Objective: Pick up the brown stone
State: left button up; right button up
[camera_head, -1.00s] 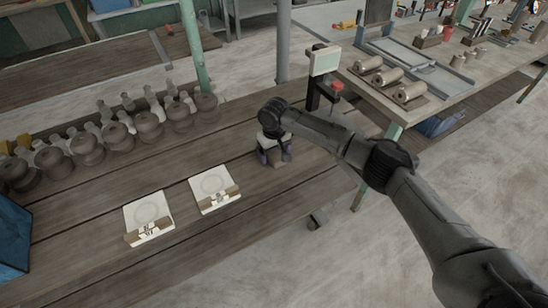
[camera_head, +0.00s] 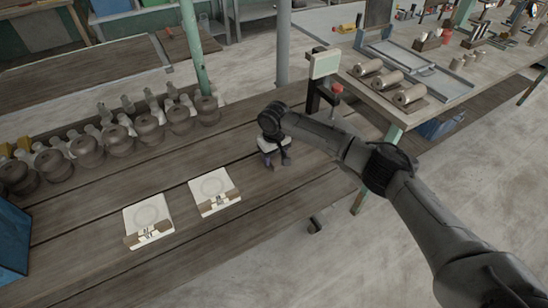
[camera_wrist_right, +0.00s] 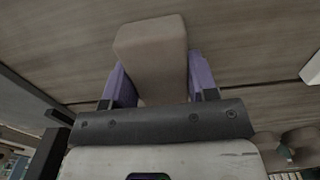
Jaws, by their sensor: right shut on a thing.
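The brown stone (camera_wrist_right: 152,50) is a smooth, brownish block in the right wrist view. It sits between the two purple fingers of my right gripper (camera_wrist_right: 160,85), which is shut on it. In the head view the right gripper (camera_head: 277,162) points down over the wooden table, right of the white tiles. There the stone is mostly hidden by the gripper, and I cannot tell whether it touches the table. My left gripper is not in view.
Two white tiles (camera_head: 148,213) (camera_head: 208,184) lie on the table (camera_head: 110,192). Several dark round pots (camera_head: 119,138) line its back left. A post-mounted device (camera_head: 325,62) stands close behind the gripper. A blue box (camera_head: 12,240) is at the left edge.

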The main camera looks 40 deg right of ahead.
jog(key=shift+r, duration=0.1)
jog(key=shift+r+p, duration=0.3)
jog(key=shift+r, duration=0.3)
jog(key=r, duration=0.1)
jog(key=r+p, duration=0.1)
jog(key=r, duration=0.1)
jog(key=shift+s+d+r+p, duration=0.15)
jog(key=shift+s+r+p, duration=0.05)
jog(key=shift+s+p, duration=0.1)
jog(key=s+d+r+p, duration=0.3)
jog(key=s+r, duration=0.3)
jog(key=s, duration=0.4)
jog(key=shift+s+d+r, duration=0.15)
jog(key=shift+s+d, duration=0.05)
